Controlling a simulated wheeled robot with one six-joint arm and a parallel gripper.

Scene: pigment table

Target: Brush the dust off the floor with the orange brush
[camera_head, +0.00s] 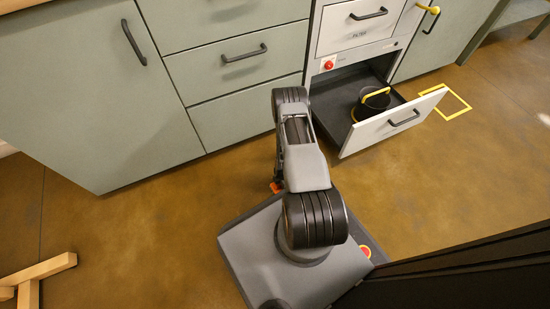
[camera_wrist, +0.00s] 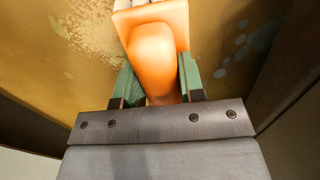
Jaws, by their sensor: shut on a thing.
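My gripper (camera_wrist: 157,80) has its green fingers shut on the handle of the orange brush (camera_wrist: 152,50) in the wrist view. The brush's pale bristles are at the top edge of that view, partly cut off. A pale, speckled patch of dust (camera_wrist: 97,32) lies on the brown floor to the left of the brush head. Whether the bristles touch the floor I cannot tell. In the head view only a small orange bit of the brush (camera_head: 275,187) shows low beside my arm, and my gripper is mostly hidden there.
An open lower drawer (camera_head: 392,122) holding a black round thing with a yellow handle (camera_head: 376,93) juts out right of my arm. Green cabinets (camera_head: 95,90) stand behind. A wooden frame (camera_head: 38,270) lies at lower left. Pale round spots (camera_wrist: 240,40) mark the floor right of the brush.

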